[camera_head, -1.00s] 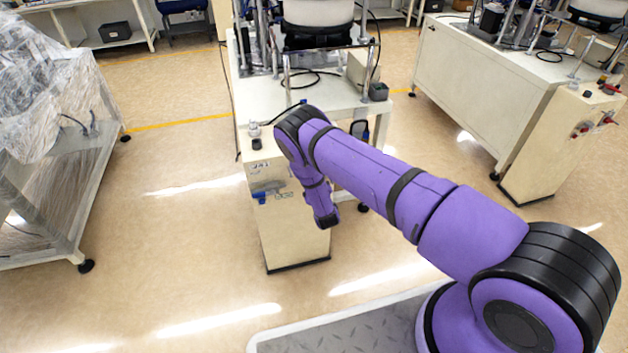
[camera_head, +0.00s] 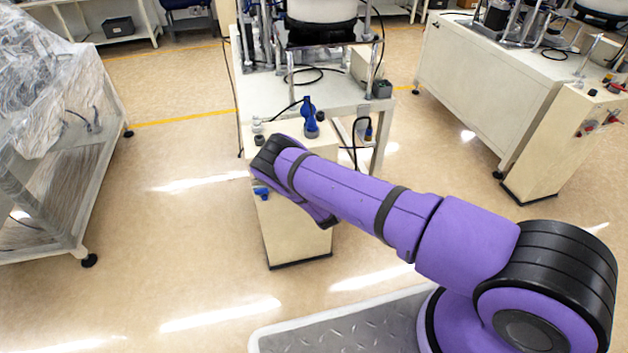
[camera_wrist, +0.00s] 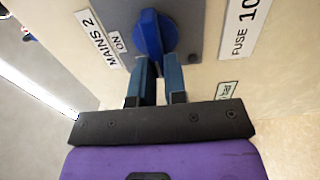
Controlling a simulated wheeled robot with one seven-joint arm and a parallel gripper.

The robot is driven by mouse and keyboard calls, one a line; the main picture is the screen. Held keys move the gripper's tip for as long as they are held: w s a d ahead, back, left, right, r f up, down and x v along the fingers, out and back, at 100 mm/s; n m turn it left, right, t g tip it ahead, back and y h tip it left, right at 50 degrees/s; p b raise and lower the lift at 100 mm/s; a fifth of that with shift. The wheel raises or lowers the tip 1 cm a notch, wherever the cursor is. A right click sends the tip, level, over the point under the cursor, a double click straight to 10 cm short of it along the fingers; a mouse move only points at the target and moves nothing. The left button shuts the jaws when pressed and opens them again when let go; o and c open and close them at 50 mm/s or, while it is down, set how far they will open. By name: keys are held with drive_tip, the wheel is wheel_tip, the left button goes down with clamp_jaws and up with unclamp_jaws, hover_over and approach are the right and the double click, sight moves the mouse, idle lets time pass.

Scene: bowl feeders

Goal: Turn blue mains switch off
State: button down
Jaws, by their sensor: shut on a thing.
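The blue mains switch (camera_wrist: 155,35) is a blue knob on a grey plate (camera_wrist: 185,15) on a cream cabinet face, seen in the wrist view. A label beside it reads "MAINS 2" and "ON". My gripper (camera_wrist: 160,62) has its two blue-grey fingers at the knob and is shut on it. A small blue part (camera_head: 261,191) shows on the cabinet front at the left of my arm.
The cream cabinet (camera_head: 295,235) stands at the end of a white bench (camera_head: 340,95). A blue device (camera_head: 310,118) sits on its top. A wrapped rack (camera_head: 50,95) stands left, another bench with a cabinet (camera_head: 560,145) right. The floor on the left is clear.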

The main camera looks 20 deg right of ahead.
drive_tip(key=shift+f, duration=0.1)
idle(0.4)
drive_tip(key=c, duration=1.2)
unclamp_jaws()
drive_tip(key=shift+o, duration=0.2)
drive_tip(key=s, duration=1.1)
drive_tip(key=shift+w, duration=0.1)
